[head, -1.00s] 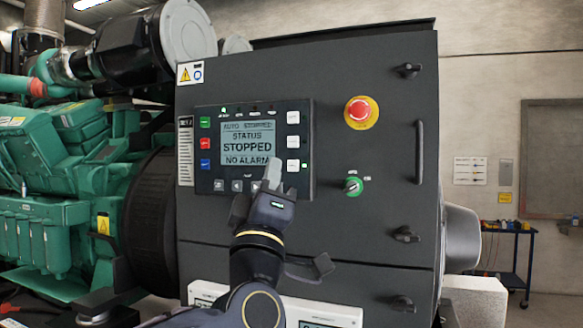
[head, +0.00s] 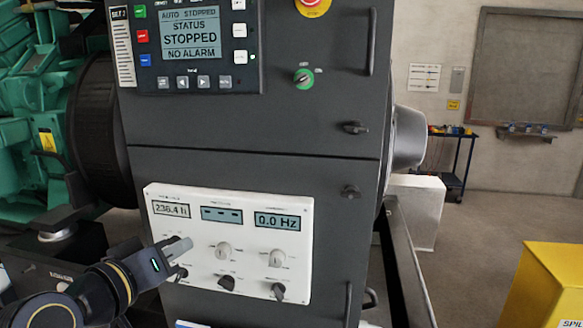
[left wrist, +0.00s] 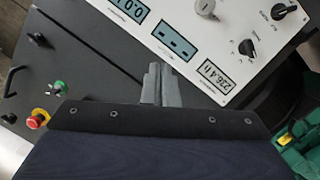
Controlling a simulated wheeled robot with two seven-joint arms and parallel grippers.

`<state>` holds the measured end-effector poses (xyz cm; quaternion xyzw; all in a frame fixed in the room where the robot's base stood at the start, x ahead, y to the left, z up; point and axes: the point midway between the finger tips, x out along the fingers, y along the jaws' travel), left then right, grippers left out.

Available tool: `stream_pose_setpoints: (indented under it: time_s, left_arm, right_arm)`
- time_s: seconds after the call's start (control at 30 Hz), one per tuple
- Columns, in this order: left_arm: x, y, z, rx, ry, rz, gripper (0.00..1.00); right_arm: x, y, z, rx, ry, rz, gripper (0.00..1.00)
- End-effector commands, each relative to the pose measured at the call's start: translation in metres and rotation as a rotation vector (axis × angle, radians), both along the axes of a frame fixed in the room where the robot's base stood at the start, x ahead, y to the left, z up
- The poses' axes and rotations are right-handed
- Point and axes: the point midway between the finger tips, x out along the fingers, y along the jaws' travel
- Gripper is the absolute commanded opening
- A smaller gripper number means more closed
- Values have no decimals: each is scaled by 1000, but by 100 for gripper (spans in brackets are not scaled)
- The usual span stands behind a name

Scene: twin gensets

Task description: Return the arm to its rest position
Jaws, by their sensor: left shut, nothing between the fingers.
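My left gripper (head: 180,247) is shut and empty, low at the left in the head view. It is in front of the lower left part of the white meter panel (head: 250,290) and hides a little of it. In the left wrist view its shut fingers (left wrist: 161,84) point toward the same panel (left wrist: 196,50). I cannot tell whether the fingertips touch the panel. My left forearm comes in from the lower left. My right gripper is not in view.
The dark genset cabinet (head: 240,130) carries a control screen (head: 190,34) reading STOPPED and a green selector switch (head: 304,78). A red emergency stop (head: 314,3) is at the top edge. A yellow bin (head: 545,285) stands at right. The floor between is mostly clear.

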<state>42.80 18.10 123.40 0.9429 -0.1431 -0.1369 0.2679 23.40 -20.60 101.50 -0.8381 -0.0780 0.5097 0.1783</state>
Motion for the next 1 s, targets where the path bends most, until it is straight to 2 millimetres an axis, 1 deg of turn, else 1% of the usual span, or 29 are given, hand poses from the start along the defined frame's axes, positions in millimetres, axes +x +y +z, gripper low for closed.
stream_pose_setpoints:
  time_s: [0.03, 0.07, 0.1, 0.17, 0.2, 0.27, 0.3, 0.4, 0.5, 0.6, 0.7, 1.0]
  left_arm:
    - [-17, 7, -26, 33, 75, -5, 0]
    - [-27, 10, -41, 55, 121, -13, 0]
    - [-41, 13, -62, 83, 185, -24, 0]
    - [-63, 17, -91, 119, 280, -41, 0]
    - [-79, 19, -110, 142, 343, -52, 0]
    - [-103, 22, -137, 170, 434, -68, 0]
    - [-118, 23, -153, 186, 491, -78, 0]
    - [-152, 25, -185, 217, 613, -102, 0]
    - [-176, 25, -206, 234, 699, -119, 0]
    - [-190, 25, -216, 243, 746, -130, 0]
    - [-195, 25, -220, 245, 765, -135, 0]
    - [-194, 25, -220, 245, 763, -135, 0]
  right_arm:
    - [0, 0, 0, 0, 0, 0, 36]
    - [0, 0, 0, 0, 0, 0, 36]
    - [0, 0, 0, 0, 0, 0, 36]
    - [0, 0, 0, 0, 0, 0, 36]
    - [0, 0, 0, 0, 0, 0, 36]
    - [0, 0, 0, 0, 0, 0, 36]
    - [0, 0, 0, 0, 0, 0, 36]
    - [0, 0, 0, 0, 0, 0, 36]
    - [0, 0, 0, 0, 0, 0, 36]
    - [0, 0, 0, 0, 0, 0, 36]
    - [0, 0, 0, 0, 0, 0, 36]
    - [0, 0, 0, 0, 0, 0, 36]
